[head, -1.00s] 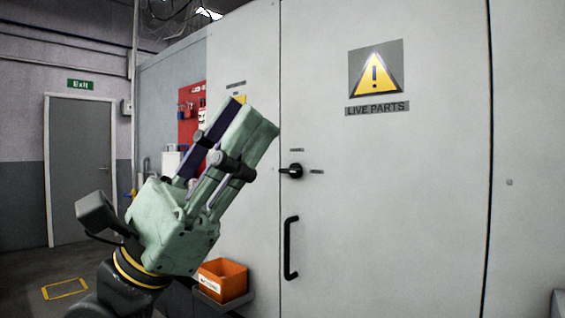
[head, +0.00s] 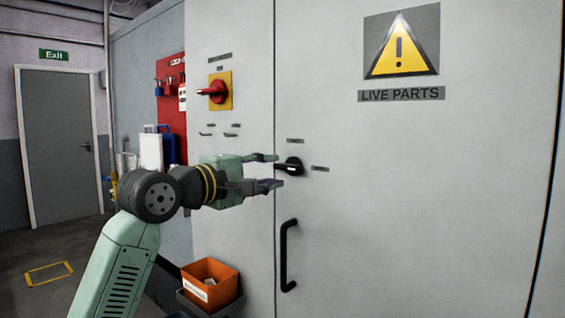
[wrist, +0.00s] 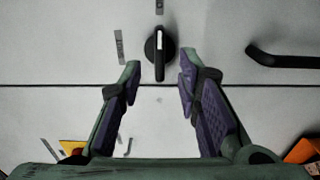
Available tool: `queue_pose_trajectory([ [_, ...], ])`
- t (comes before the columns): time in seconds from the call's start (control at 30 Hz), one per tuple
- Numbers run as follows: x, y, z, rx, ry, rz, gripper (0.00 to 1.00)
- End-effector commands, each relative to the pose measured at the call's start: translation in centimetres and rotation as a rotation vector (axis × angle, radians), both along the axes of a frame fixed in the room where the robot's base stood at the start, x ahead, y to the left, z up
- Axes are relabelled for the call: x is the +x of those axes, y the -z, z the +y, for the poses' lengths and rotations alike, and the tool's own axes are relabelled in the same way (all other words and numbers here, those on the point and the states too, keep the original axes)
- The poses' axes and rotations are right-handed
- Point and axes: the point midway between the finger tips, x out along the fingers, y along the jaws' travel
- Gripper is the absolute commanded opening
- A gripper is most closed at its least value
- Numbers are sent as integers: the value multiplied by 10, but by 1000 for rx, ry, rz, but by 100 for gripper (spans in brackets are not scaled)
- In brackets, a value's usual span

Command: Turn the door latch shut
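The black door latch (head: 290,167) sits on the grey cabinet door (head: 400,210), near its left edge. In the head view its handle lies about level, pointing left towards the door seam. The latch also shows in the wrist view (wrist: 159,50), with a white mark on its knob. My gripper (head: 270,171) is in front of the latch, one finger above and one below its level in the head view. In the wrist view the open fingers (wrist: 159,80) stand on either side of the handle, with gaps. I cannot tell how far the tips are from the door.
A black door pull (head: 288,255) is below the latch. A red rotary switch on a yellow plate (head: 218,91) is up left. An orange bin (head: 210,285) stands low on the left. A yellow warning sign (head: 401,42) is on the door above.

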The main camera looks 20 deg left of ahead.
Motion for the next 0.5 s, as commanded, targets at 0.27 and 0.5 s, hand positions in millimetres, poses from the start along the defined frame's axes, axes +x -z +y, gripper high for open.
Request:
queue_pose_trajectory([
  [0.27,40,-2,-14,-3,1,1,31],
  [0.5,49,0,-18,-4,1,-1,31],
])
